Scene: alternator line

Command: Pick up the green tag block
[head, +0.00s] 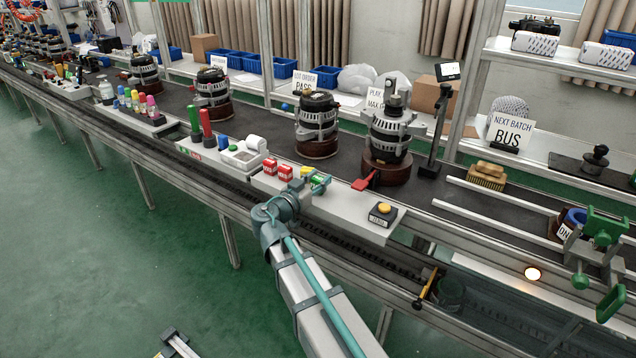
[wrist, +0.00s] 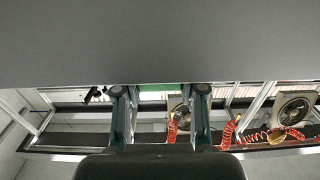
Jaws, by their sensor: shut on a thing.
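The green tag block (head: 318,180) shows in the head view at the end of my arm, over the pale ledge along the line's front edge. My gripper (head: 322,184) is shut on it, and the fingers partly hide it. In the wrist view the two fingers of my gripper (wrist: 161,95) stand apart with the green block (wrist: 166,89) between them near their tips. A grey surface covers the upper part of that view. I cannot tell whether the block touches the ledge.
Red blocks (head: 270,168) and a yellow block (head: 304,171) sit just left of my gripper. A red paddle (head: 364,182) and a yellow button box (head: 383,213) are to the right. Alternators (head: 388,135) stand behind on the dark belt.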

